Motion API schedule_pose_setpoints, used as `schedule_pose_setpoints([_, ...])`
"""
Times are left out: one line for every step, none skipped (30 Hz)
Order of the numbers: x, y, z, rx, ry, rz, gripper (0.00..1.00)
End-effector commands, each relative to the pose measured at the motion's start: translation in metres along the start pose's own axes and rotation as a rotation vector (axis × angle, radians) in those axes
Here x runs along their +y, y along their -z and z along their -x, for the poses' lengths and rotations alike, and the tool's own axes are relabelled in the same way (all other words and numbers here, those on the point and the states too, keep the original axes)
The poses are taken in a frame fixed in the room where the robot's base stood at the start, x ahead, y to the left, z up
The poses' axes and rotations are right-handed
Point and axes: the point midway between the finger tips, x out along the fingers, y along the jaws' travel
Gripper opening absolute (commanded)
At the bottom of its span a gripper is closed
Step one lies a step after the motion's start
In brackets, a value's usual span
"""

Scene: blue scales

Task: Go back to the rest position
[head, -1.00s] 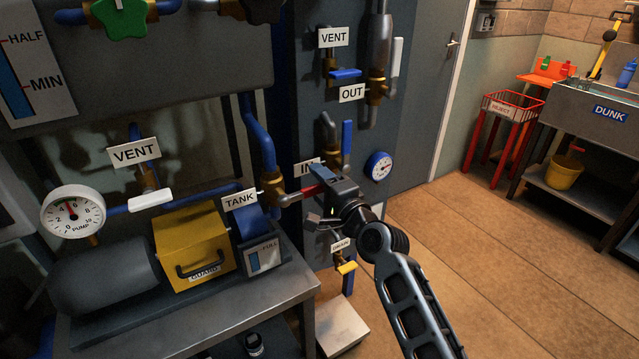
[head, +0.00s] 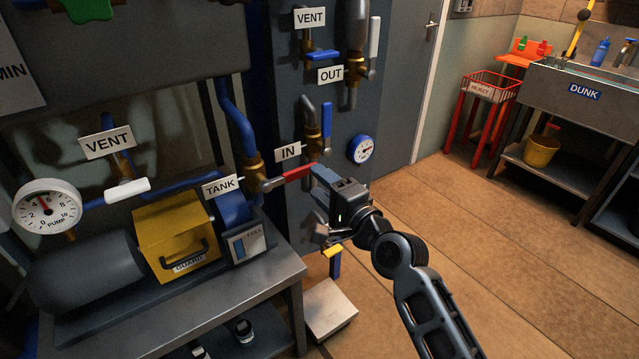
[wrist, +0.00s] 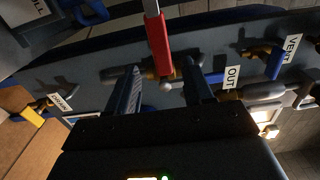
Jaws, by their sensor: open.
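My gripper (head: 318,176) is open at the end of the red lever (head: 298,173) on the TANK valve (head: 256,178). In the wrist view the red lever (wrist: 158,45) comes down from the top, and its end lies in the gap between my two spread fingers (wrist: 162,72). I cannot tell whether either finger touches it. My arm (head: 415,285) reaches in from the lower right. The rest position itself is not marked in any view.
Blue pipes, the IN sign (head: 288,152) and a round gauge (head: 361,149) are close to my gripper. The pump bench (head: 270,275) is at left, with a pale block (head: 329,308) on the floor beside it. Open floor (head: 460,230) lies to the right.

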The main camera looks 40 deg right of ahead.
Motion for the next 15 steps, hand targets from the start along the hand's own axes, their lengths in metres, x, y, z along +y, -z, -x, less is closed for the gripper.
schedule_pose_setpoints([0.0, 0.0, 0.0, 0.0, 0.0, 0.0, 0.51])
schedule_pose_setpoints([0.0, 0.0, 0.0, 0.0, 0.0, 0.0, 0.51])
schedule_pose_setpoints([0.0, 0.0, 0.0, 0.0, 0.0, 0.0, 0.51])
schedule_pose_setpoints([0.0, 0.0, 0.0, 0.0, 0.0, 0.0, 0.51])
schedule_pose_setpoints([0.0, 0.0, 0.0, 0.0, 0.0, 0.0, 0.51])
schedule_pose_setpoints([0.0, 0.0, 0.0, 0.0, 0.0, 0.0, 0.51])
schedule_pose_setpoints([0.0, 0.0, 0.0, 0.0, 0.0, 0.0, 0.51])
schedule_pose_setpoints([0.0, 0.0, 0.0, 0.0, 0.0, 0.0, 0.51])
schedule_pose_setpoints([0.001, 0.0, 0.0, 0.0, -0.001, 0.001, 0.51])
schedule_pose_setpoints([0.001, 0.0, 0.001, 0.001, -0.002, 0.004, 0.51])
schedule_pose_setpoints([0.003, 0.0, 0.003, 0.002, -0.004, 0.01, 0.51])
schedule_pose_setpoints([0.006, -0.001, 0.008, 0.004, -0.01, 0.024, 0.51])
schedule_pose_setpoints([0.011, -0.002, 0.013, 0.007, -0.016, 0.04, 0.51])
schedule_pose_setpoints([0.015, -0.003, 0.019, 0.009, -0.023, 0.06, 0.51])
schedule_pose_setpoints([0.022, -0.004, 0.03, 0.014, -0.035, 0.094, 0.51])
